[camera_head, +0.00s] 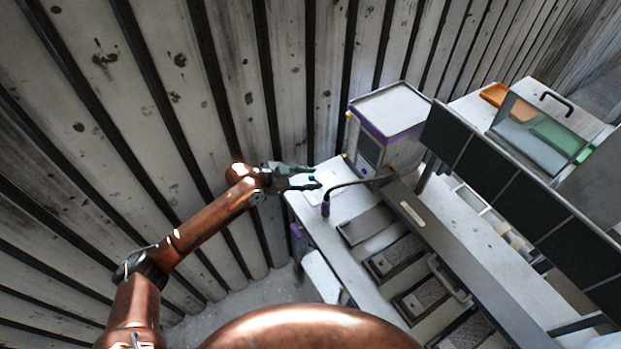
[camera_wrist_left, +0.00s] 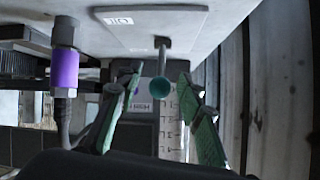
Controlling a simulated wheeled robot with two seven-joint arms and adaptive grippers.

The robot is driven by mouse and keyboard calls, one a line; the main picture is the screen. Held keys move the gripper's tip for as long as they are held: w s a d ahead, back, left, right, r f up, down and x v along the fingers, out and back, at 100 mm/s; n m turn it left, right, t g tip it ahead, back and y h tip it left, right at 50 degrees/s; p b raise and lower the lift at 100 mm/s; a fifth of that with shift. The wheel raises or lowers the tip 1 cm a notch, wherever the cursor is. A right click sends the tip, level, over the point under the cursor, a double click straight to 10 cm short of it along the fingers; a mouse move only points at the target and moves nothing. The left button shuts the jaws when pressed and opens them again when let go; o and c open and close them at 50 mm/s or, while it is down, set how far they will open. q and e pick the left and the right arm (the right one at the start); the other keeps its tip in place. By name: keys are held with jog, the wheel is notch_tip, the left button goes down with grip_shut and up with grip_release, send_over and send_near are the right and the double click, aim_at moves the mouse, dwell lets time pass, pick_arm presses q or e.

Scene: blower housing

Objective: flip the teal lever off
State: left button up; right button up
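The teal lever shows in the left wrist view as a short grey stem with a round teal knob (camera_wrist_left: 159,86). It sticks out from a pale plate (camera_wrist_left: 150,25) with a small I/O style label (camera_wrist_left: 119,20). My left gripper (camera_wrist_left: 161,74) is open and empty, with one green-padded finger on each side of the knob; I cannot tell if either touches it. In the head view the left gripper (camera_head: 312,177) is at the far left end of the workbench, over the pale plate. The lever cannot be made out there. My right gripper is not in view.
A gooseneck with a purple end (camera_head: 325,208) stands close to the left gripper; its purple part (camera_wrist_left: 65,70) also shows in the wrist view. A white box (camera_head: 395,108) stands behind on the bench (camera_head: 350,272). A ribbed wall (camera_head: 215,120) runs along the left.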

pick_arm(q)
jog(key=v, duration=1.2)
jog(key=shift+f, duration=0.1)
